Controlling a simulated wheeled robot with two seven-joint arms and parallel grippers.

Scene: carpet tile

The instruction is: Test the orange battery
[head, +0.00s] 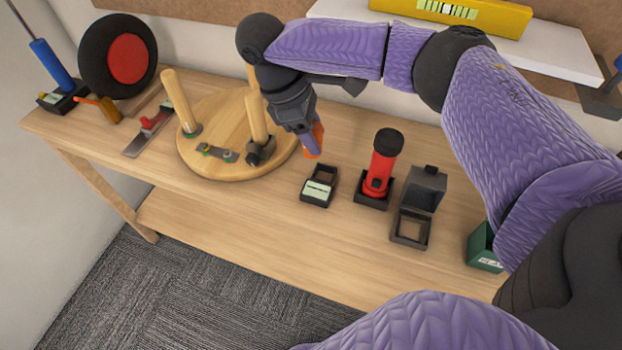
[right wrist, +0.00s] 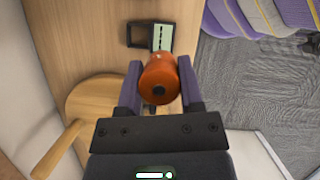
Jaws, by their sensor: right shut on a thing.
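The orange battery (right wrist: 158,80) is held between the two fingers of my right gripper (right wrist: 158,92), with its dark-centred end toward the wrist camera. In the head view my right gripper (head: 312,145) covers most of the battery, and only bits of orange (head: 319,132) show. The battery is above the table, behind a small black tester (head: 319,189) with a pale green display. In the right wrist view the tester (right wrist: 139,36) lies beyond the battery, apart from it as far as I can tell. My left gripper is not in view.
A round wooden board (head: 210,165) with upright pegs stands left of the gripper. Right of the tester are a red flashlight (head: 382,165) in a black holder, an open black box (head: 411,228) and a green bin (head: 484,248). The table front is clear.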

